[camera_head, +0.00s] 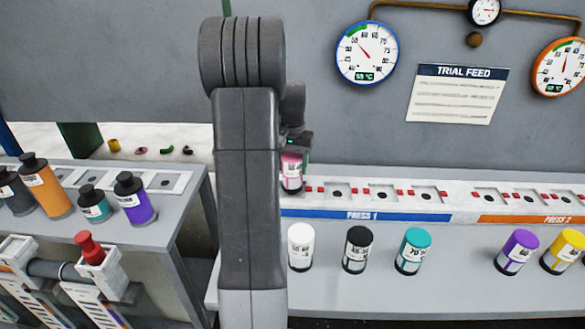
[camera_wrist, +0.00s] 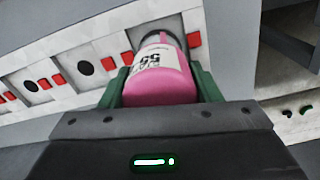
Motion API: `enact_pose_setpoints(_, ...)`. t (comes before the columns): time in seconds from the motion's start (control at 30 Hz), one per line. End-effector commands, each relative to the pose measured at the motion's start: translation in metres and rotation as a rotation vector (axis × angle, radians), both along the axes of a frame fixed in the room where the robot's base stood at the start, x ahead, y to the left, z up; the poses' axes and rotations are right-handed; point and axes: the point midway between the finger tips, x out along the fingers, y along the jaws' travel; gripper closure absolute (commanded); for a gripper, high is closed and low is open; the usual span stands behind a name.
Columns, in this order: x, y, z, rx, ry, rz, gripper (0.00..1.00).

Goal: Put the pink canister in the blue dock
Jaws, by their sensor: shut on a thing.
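The pink canister (camera_head: 291,172) has a white label and a dark end, and it is upright at the left end of the blue-labelled Press 1 dock (camera_head: 365,216). My gripper (camera_head: 296,146) is shut on it from above. In the wrist view the canister (camera_wrist: 160,82) sits between the green fingers, with its far end between two red clips of the socket row. I cannot tell whether its base is inside a socket or just over it. My arm hides the dock's left part.
White (camera_head: 300,247), black (camera_head: 357,249) and teal (camera_head: 413,250) canisters stand on the ledge before Press 1. Purple (camera_head: 517,252) and yellow (camera_head: 563,251) ones stand before the orange-labelled Press 2 (camera_head: 540,220). A left bench (camera_head: 170,235) holds several bottles. Sockets right of the pink canister look empty.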

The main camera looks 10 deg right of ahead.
Motion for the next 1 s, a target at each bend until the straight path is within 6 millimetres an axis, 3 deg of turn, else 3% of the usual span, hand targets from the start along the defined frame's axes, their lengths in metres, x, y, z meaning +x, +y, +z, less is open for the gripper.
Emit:
enact_pose_setpoints(0.13, 0.0, 0.0, -0.016, 0.0, 0.001, 0.0, 0.72)
enact_pose_setpoints(0.5, 0.0, 0.0, -0.021, 0.0, -0.001, 0.0, 0.72)
enact_pose_setpoints(0.53, 0.0, 0.0, -0.021, 0.0, 0.0, 0.0, 0.41)
enact_pose_setpoints(0.63, 0.0, 0.0, -0.021, 0.0, 0.0, 0.0, 0.21)
enact_pose_setpoints(1.0, 0.0, 0.0, -0.015, 0.0, -0.001, 0.0, 0.21)
